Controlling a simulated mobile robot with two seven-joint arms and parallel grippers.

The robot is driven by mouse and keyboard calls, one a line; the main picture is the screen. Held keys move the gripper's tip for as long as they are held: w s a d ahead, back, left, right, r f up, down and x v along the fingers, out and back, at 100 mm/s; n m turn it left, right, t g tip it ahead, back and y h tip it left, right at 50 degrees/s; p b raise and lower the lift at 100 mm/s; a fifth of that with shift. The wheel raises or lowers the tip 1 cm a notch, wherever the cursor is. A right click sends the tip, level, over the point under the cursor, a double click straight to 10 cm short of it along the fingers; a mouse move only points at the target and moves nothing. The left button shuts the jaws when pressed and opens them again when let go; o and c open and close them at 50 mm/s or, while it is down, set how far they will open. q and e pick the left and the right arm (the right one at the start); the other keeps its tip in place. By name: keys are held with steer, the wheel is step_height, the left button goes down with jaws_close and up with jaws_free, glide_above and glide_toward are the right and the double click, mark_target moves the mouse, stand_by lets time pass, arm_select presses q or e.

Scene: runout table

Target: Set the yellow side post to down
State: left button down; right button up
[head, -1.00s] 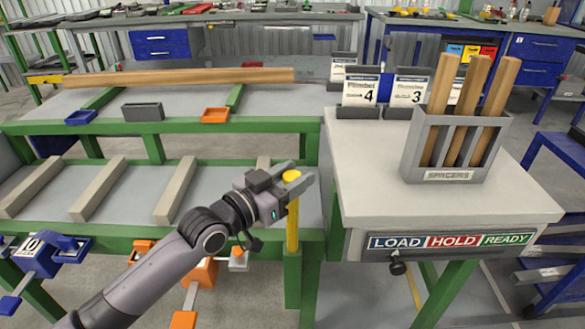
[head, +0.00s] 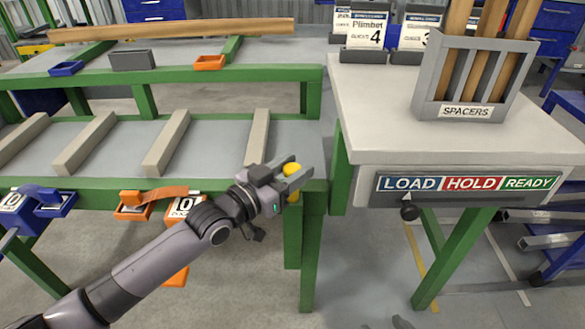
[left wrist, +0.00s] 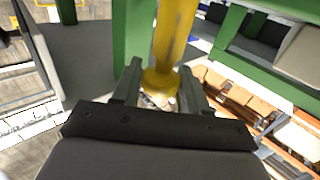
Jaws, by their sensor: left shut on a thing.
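The yellow side post (head: 292,196) stands upright at the right end of the green-framed table. Its round top is level with the lower green rail, and only a short yellow length shows above the green sleeve (head: 292,240). My left gripper (head: 291,172) is shut on the post just at its top, one finger on each side. In the left wrist view the yellow post (left wrist: 174,45) runs between the fingers (left wrist: 160,82). Two small grey tips at the bottom edge of the head view may be my right gripper (head: 390,323); most of it is cut off.
A grey bench with a LOAD HOLD READY panel (head: 468,184) stands close to the right, with a black knob (head: 409,213) under it. A spacer rack (head: 470,85) is on top. An orange clamp (head: 160,200) sits on the lower rail, left of my gripper.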

arm_select(q)
steer(key=shift+f, duration=0.35)
steer(key=c, duration=0.7)
jaws_free()
steer(key=shift+s+a+r, duration=0.1)
steer(key=shift+s+a, duration=0.2)
steer(key=shift+a, duration=0.05)
steer(key=p+v, duration=0.1)
steer(key=v, duration=0.4)
steer(key=shift+s+a+p, duration=0.3)
steer(key=shift+s+a, duration=0.15)
steer(key=shift+s, duration=0.05)
arm_select(e)
steer(key=shift+s+d+f, duration=0.25)
steer(key=shift+s+d, duration=0.05)
steer(key=shift+d, duration=0.25)
